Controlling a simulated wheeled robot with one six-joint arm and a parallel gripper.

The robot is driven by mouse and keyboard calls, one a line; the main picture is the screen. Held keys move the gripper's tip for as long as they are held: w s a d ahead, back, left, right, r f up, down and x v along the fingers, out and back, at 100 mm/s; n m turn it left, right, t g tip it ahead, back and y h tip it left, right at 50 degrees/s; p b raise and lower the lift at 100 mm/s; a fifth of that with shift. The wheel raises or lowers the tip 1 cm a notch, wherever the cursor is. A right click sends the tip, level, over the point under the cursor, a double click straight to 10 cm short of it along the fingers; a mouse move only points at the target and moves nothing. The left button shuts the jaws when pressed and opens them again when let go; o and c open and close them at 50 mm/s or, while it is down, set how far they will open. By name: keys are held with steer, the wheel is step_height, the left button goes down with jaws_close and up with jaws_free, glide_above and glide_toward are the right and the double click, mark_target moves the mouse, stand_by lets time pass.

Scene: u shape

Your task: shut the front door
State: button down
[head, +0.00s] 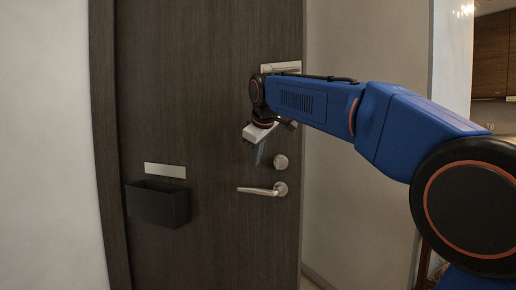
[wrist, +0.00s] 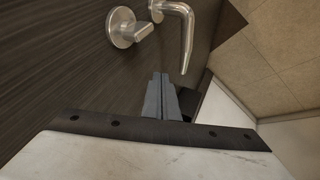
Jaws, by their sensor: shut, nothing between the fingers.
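The front door (head: 220,60) is dark wood and fills the middle of the head view. Its lever handle (head: 265,190) is silver, with a round thumb-turn lock (head: 281,161) above it. Both are near the door's right edge. My gripper (head: 257,157) is in front of the door, left of and slightly above the lock, pointing down. In the wrist view, the grey fingers of my gripper (wrist: 160,78) are together and empty. The lever handle (wrist: 185,35) and lock (wrist: 126,28) show beyond them. I cannot tell whether the fingers touch the door, or whether it is fully shut.
A black box (head: 158,205) is on the door at lower left, below a pale plate (head: 165,170). A silver fitting (head: 281,67) is high on the door's right side, behind my arm. A beige wall (head: 350,190) stands right of the door. Tiled floor (wrist: 285,45) shows in the wrist view.

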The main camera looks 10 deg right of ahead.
mark_target(259, 166)
steer(key=shift+w+d, duration=0.6)
steer(key=shift+w, duration=0.2)
steer(key=shift+w+d, duration=0.6)
steer(key=shift+w, duration=0.2)
